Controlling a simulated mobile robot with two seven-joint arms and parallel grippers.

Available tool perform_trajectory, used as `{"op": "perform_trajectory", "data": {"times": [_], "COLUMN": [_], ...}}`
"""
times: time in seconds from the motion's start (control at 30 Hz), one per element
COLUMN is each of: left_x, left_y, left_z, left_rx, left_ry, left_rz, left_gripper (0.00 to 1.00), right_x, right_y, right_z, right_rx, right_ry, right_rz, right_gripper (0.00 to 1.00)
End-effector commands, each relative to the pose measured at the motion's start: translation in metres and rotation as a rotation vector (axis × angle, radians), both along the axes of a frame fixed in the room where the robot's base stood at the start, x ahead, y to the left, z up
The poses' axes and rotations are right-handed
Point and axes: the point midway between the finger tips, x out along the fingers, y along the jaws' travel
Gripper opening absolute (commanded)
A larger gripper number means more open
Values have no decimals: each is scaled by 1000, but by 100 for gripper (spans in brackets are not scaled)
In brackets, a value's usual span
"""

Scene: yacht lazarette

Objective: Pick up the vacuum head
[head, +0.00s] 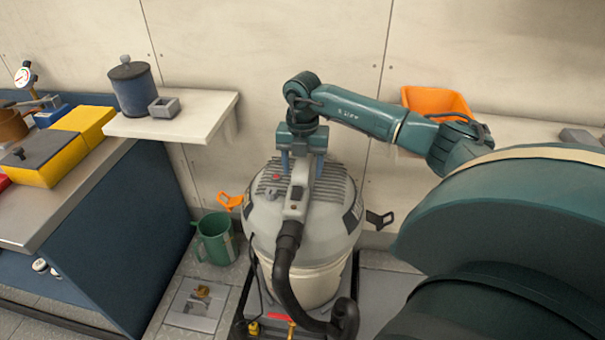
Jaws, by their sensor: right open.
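The vacuum head (265,209) is the grey domed top of a canister vacuum that stands on the floor in the middle of the head view. A raised grey grip with a red button beside it runs along its top, and a black hose leaves its front. My right gripper (301,167) points down over the top of the head with its blue fingers apart, one on each side of the raised grip. I cannot tell whether the fingers touch it. The gripper hides the back of the head. My left gripper is not in view.
The vacuum's cream drum (312,285) stands on a dark base. A green jug (215,240) stands on the floor to its left. A wall shelf (190,119) holds a blue canister and a small grey box. A bench with yellow boxes is at left. An orange bin (437,100) is behind my arm.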

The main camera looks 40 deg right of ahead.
Motion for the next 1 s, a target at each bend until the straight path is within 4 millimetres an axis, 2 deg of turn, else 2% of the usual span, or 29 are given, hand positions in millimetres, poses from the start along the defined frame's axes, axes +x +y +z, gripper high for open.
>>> {"op": "perform_trajectory", "data": {"times": [0.17, 0.9, 1.0], "left_x": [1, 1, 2], "left_y": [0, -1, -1], "left_z": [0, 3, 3], "left_rx": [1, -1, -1], "left_ry": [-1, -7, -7], "left_rz": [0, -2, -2], "left_gripper": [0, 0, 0], "right_x": [0, 0, 2], "right_y": [0, 0, 0], "right_z": [0, 1, 5], "right_rx": [0, 1, 1], "right_ry": [0, -1, -9], "right_rz": [0, 0, -1], "right_gripper": [60, 0, 0]}}
